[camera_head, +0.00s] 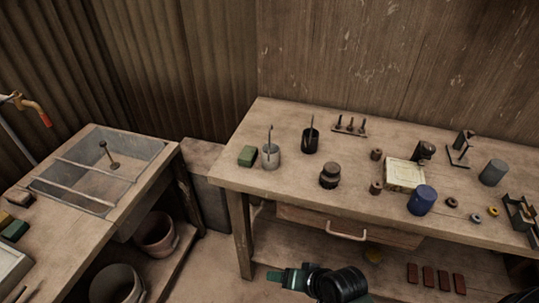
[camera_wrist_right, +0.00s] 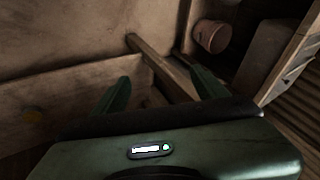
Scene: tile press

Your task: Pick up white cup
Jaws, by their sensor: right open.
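The white cup (camera_head: 271,156) looks greyish white and stands upright near the left end of the workbench in the head view, with a thin tool standing in it. My right gripper (camera_head: 272,276) is low in front of the bench, below the tabletop and well apart from the cup. In the right wrist view its two green fingers (camera_wrist_right: 163,88) are spread with nothing between them. The cup does not show there. My left gripper is not in view.
The workbench (camera_head: 223,171) has a drawer handle (camera_head: 346,232) at its front and a lower shelf with red bricks (camera_head: 428,276). A dark round jar (camera_head: 329,175) stands right of the cup. A sink (camera_head: 70,195) is at left, with a bucket (camera_head: 156,234) under it.

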